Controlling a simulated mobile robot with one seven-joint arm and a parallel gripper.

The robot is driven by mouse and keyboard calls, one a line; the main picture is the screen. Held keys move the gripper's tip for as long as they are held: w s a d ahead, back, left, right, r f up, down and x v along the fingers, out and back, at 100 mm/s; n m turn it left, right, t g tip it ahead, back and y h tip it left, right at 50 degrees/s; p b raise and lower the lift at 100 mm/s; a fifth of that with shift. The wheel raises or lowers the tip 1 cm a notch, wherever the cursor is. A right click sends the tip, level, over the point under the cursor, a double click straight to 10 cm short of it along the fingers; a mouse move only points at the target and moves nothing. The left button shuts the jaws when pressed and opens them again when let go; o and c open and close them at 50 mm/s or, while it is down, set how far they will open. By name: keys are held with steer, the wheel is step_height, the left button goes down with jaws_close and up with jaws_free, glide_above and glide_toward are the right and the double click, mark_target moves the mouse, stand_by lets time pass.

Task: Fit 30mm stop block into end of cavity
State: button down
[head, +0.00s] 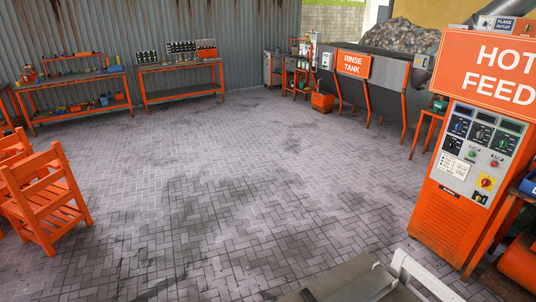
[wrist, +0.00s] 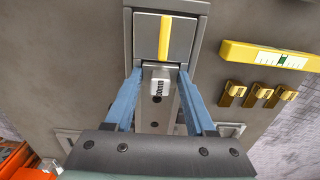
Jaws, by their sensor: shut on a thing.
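In the wrist view my gripper (wrist: 159,72) has its two blue fingers closed on the sides of a small grey block with a pale, marked face, which I take as the 30mm stop block (wrist: 159,84). The lettering is too small to read surely. The block sits between the fingers at the near end of a steel channel, the cavity (wrist: 201,22). A plate with a yellow strip (wrist: 166,40) lies in the channel just beyond the block. I cannot tell whether block and plate touch, or how deep the block is. The head view does not show my gripper.
On the grey surface (wrist: 85,70), right of the channel, lie a yellow level-like gauge (wrist: 268,56) and several brass pieces, one nearest the channel (wrist: 231,92). The head view shows an orange HOT FEED cabinet (head: 445,215), a rinse tank (head: 385,85) and open paved floor (head: 240,190).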

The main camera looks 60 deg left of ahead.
jaws_free()
stand_by(0.5)
steer(key=shift+r, duration=0.1)
step_height(320, 180, up, 5)
steer(key=p, duration=0.5)
steer(key=shift+r, duration=0.9)
